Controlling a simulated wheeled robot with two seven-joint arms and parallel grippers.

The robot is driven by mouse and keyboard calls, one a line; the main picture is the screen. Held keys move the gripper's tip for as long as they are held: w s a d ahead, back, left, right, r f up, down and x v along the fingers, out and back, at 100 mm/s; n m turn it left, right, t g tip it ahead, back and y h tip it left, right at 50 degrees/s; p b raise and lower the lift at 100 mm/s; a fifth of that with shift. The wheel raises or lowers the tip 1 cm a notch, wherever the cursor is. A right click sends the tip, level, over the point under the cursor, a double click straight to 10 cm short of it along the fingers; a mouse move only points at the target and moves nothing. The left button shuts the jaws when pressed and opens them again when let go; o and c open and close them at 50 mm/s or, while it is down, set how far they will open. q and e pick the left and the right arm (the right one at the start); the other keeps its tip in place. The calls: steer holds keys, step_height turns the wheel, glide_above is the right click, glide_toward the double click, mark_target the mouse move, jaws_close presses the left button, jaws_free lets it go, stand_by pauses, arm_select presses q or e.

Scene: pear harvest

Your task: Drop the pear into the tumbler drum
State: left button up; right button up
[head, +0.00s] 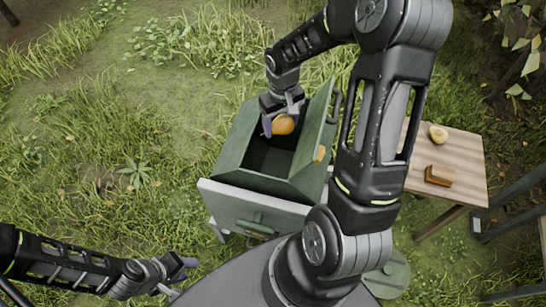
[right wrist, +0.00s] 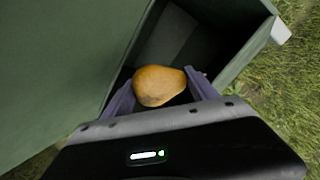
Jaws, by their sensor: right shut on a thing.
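An orange-yellow pear (head: 283,125) is held in my right gripper (head: 281,118), over the opening of the green tumbler drum (head: 231,152). In the right wrist view the pear (right wrist: 158,86) sits between the two fingers of the right gripper (right wrist: 163,92), with the dark inside of the drum (right wrist: 180,38) beyond it. The drum is open at the top, and its lid (head: 318,122) stands raised on the right. My left gripper (head: 176,276) is at the lower left, away from the drum, its fingertips small and their gap unclear.
The drum rests on a pale stand (head: 225,203). A wooden table (head: 462,163) at the right carries a yellow fruit (head: 438,133) and a brown block (head: 439,175). My right arm passes between the drum and table. Grass lies open on the left.

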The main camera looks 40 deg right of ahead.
steer(key=shift+f, duration=0.1)
steer(key=o, duration=1.6)
step_height(320, 180, up, 8)
steer(key=shift+f, duration=0.1)
